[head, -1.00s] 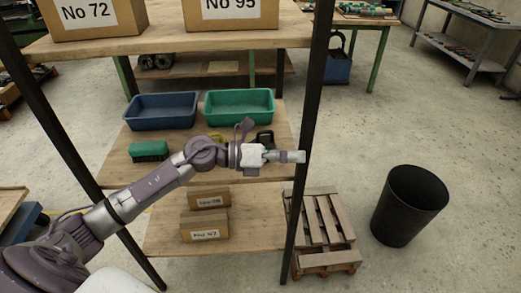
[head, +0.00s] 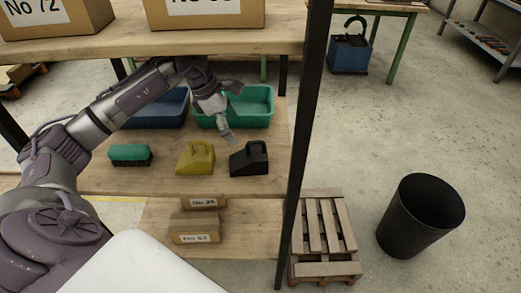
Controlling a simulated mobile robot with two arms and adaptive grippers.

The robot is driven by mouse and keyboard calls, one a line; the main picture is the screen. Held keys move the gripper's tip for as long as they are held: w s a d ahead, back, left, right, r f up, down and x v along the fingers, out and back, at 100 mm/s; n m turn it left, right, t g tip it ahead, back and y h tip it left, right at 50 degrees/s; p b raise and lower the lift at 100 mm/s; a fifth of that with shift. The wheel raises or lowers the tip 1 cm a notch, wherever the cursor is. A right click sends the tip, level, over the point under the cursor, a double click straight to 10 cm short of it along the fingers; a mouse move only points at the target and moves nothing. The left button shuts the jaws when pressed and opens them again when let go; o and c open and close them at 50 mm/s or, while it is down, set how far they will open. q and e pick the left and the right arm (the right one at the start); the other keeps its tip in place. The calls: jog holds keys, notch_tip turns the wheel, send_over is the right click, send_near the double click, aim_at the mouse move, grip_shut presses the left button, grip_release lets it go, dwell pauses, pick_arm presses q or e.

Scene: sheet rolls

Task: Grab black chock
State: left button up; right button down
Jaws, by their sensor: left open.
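The black chock (head: 249,159) sits upright on the middle wooden shelf (head: 220,183), at its right part near the black rack post. It has a handle-like top and is fully in view. A yellow chock (head: 195,158) stands to its left, a small gap apart. My left gripper (head: 227,136) hangs open and empty above and slightly left of the black chock, pointing down, in front of the green bin. It appears not to touch the chock. My right gripper is out of view.
A green bin (head: 262,104) and a blue bin (head: 150,114) stand behind the chocks. A green brush (head: 130,154) lies at left. The upper shelf (head: 150,42) with boxes overhangs. A black rack post (head: 303,140) stands right. Boxes sit on the lower shelf.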

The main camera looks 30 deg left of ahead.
aim_at(250, 153)
pick_arm(q)
jog(key=x, duration=0.3)
jog(key=p+x, duration=0.1)
jog(key=x, duration=0.1)
jog(key=shift+s+d+f, duration=0.1)
jog(key=shift+s+d, duration=0.1)
jog(key=shift+s, duration=0.15)
jog(key=shift+w+f, duration=0.15)
jog(key=shift+f, duration=0.15)
jog(key=shift+d+f, duration=0.2)
jog(key=shift+f, duration=0.05)
jog(key=p+x, duration=0.1)
jog(key=x, duration=0.1)
jog(key=p+x, duration=0.1)
jog(key=x, duration=0.1)
jog(key=shift+d, duration=0.35)
jog(key=shift+f, duration=0.35)
jog(key=shift+c, duration=0.3)
jog(key=shift+w, duration=0.1)
jog(key=c, duration=1.5)
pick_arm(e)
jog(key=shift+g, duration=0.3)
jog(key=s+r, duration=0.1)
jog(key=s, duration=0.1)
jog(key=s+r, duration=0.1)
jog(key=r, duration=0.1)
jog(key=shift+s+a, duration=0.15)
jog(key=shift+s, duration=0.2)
